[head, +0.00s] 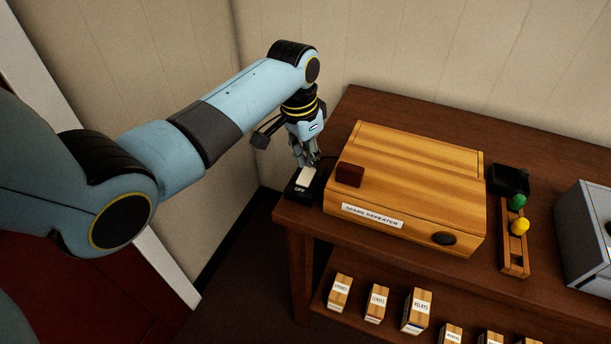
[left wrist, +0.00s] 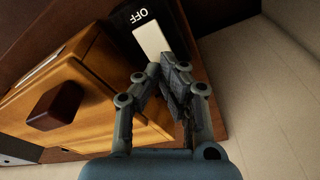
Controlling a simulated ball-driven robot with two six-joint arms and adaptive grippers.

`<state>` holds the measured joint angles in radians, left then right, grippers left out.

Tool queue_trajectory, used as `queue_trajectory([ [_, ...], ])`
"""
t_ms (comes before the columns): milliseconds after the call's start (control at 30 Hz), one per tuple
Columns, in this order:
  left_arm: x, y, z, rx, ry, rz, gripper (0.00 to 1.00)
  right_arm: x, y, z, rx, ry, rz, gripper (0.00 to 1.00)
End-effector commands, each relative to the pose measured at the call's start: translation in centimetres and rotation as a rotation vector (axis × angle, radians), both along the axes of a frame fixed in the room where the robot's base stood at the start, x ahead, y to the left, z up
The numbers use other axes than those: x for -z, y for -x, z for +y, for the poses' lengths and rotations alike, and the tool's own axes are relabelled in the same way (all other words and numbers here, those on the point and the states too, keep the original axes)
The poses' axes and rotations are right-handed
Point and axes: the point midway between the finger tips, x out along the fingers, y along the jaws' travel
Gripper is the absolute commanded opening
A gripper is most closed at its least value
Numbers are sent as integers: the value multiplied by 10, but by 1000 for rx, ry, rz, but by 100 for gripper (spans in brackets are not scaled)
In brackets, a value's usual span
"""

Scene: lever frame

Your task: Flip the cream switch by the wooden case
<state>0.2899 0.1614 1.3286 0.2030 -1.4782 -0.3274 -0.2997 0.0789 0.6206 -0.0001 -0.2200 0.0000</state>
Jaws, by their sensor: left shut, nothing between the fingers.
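The cream switch (head: 306,177) sits on a black base (head: 297,192) marked OFF, at the table's left end beside the wooden case (head: 415,185). My left gripper (head: 312,163) is shut and empty, pointing down at the far end of the switch. In the left wrist view the gripper (left wrist: 167,72) is at the end of the cream switch (left wrist: 152,42) away from the OFF lettering. I cannot tell whether it touches the switch. The wooden case (left wrist: 80,95) lies to its left there. My right gripper is not in view.
The case bears a dark red block (head: 349,175) and a black knob (head: 443,239). Small labelled boxes (head: 377,303) line the lower shelf.

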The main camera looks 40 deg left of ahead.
Motion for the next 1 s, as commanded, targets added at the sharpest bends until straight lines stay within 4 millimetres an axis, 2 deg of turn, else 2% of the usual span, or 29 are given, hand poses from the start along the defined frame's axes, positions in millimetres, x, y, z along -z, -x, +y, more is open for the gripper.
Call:
queue_trajectory([
  [1000,7,0,0,0,0,-1,0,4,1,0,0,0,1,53],
])
